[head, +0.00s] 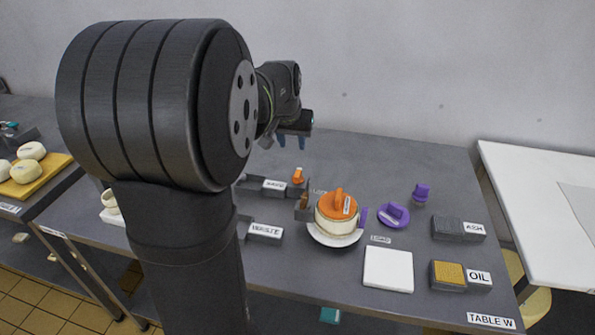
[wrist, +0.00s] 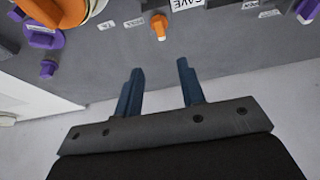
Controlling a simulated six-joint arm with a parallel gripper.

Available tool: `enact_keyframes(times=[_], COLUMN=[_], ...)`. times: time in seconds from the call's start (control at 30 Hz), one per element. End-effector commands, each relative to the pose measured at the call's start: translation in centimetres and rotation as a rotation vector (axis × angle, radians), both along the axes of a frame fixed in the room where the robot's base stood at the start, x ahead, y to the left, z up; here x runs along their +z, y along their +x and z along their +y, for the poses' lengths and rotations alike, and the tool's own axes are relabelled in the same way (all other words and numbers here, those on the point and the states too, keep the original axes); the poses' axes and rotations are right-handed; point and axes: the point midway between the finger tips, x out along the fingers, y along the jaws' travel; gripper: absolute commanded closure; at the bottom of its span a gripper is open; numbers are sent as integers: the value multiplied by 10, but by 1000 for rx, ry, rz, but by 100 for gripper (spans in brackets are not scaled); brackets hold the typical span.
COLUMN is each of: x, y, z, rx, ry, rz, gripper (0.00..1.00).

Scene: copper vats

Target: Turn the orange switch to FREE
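The orange switch (head: 298,175) is a small knob on the grey table, beside the tray labels. It also shows near the top of the wrist view (wrist: 159,27), with a paler tip. A small label that seems to read LOCK (head: 318,190) lies near it. I cannot make out a FREE label or which way the switch is set. My gripper (head: 291,141) is above the table behind the switch, apart from it. In the wrist view its two blue fingers (wrist: 160,68) are spread with nothing between them, and the switch lies beyond their tips.
A pale round block with an orange handled top (head: 338,206) stands right of the switch. Purple handled pieces (head: 393,215) (head: 421,192), a white square (head: 388,269) and ASH (head: 458,229) and OIL (head: 460,276) blocks lie further right. A WASTE tray (head: 264,232) is in front.

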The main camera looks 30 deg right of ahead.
Motion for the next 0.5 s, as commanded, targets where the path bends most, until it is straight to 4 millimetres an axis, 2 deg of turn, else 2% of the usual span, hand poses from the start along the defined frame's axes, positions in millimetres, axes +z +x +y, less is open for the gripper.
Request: enact_keyframes(times=[0.5], x=[-102], y=[29], z=[-29], rx=[-2], ry=[3], rz=[3], gripper=[64])
